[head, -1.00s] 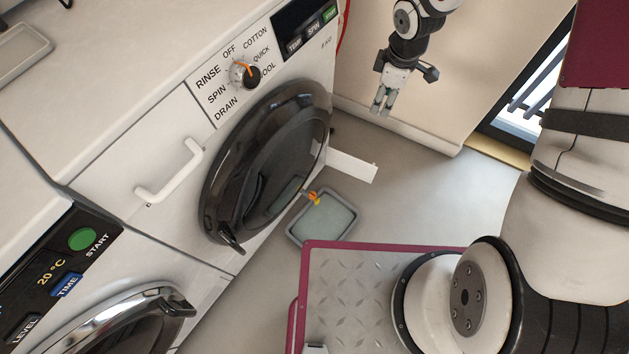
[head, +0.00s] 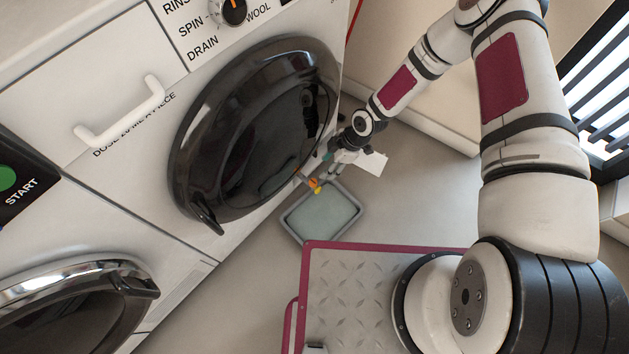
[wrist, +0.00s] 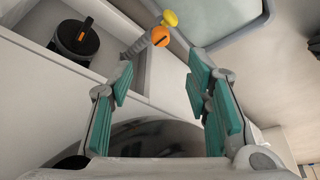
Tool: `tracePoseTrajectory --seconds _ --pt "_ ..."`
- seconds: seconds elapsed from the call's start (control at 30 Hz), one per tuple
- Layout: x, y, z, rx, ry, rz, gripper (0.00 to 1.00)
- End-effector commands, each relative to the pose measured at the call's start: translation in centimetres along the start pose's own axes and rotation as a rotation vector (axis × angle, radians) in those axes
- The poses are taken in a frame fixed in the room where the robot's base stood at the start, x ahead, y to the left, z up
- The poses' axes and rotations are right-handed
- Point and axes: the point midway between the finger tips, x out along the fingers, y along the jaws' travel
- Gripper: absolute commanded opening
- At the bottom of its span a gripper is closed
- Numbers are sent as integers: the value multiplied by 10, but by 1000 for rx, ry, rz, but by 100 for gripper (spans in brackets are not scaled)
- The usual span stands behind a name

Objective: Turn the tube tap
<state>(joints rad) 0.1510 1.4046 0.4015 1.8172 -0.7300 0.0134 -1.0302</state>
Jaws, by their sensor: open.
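The tube tap (wrist: 161,36) is an orange piece with a dark slot, on the end of a grey ribbed tube (wrist: 136,48), with a yellow piece (wrist: 169,18) beyond it. In the head view the tap (head: 314,184) shows small at the washer's lower front, over the tray's edge. My gripper (wrist: 160,85) is open and empty, with teal pads on both sides. In the wrist view the tap lies beyond the fingertips, between them and apart from them. In the head view my gripper (head: 329,168) is low beside the tap, partly hard to make out.
A grey tray (head: 322,215) lies on the floor under the tap. The black washer door (head: 255,125) is close by, to the left. A black round cap (wrist: 76,40) sits in an open recess beside the tube. A white flap (head: 371,164) stands just right of my gripper.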

Motion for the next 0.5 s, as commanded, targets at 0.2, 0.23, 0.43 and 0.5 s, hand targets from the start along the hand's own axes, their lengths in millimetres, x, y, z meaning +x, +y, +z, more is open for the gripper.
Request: tracePoseTrajectory --seconds 0.2,0.23,0.43,0.5 --pt "48 -2 1 0 -1 -2 44" --pt "54 -1 2 1 -1 -2 44" --pt "89 -2 2 1 -1 -2 44" --pt "98 -1 1 0 -1 -2 44"
